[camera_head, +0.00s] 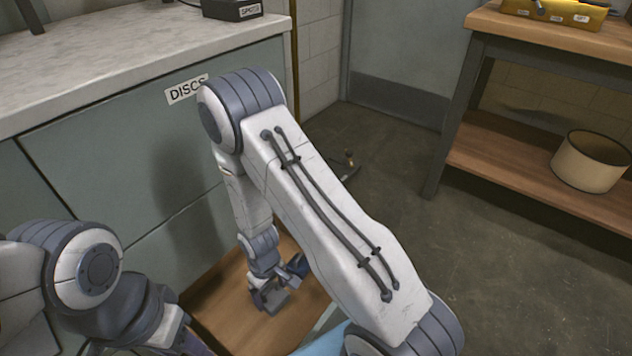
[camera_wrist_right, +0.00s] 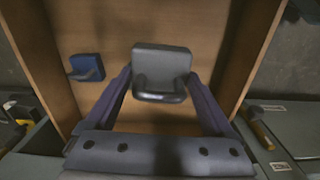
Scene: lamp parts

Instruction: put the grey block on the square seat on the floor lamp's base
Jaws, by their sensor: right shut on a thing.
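My right gripper (camera_head: 268,292) is low inside an open wooden drawer. In the right wrist view, its two fingers (camera_wrist_right: 160,95) are shut on the grey block (camera_wrist_right: 162,72), which has a flat top face and a lower protruding part.
The wooden drawer (camera_head: 222,312) also holds a blue block (camera_wrist_right: 87,67), left of the grey one in the wrist view. A cabinet labelled DISCS (camera_head: 120,140) stands left. Open floor lies between.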

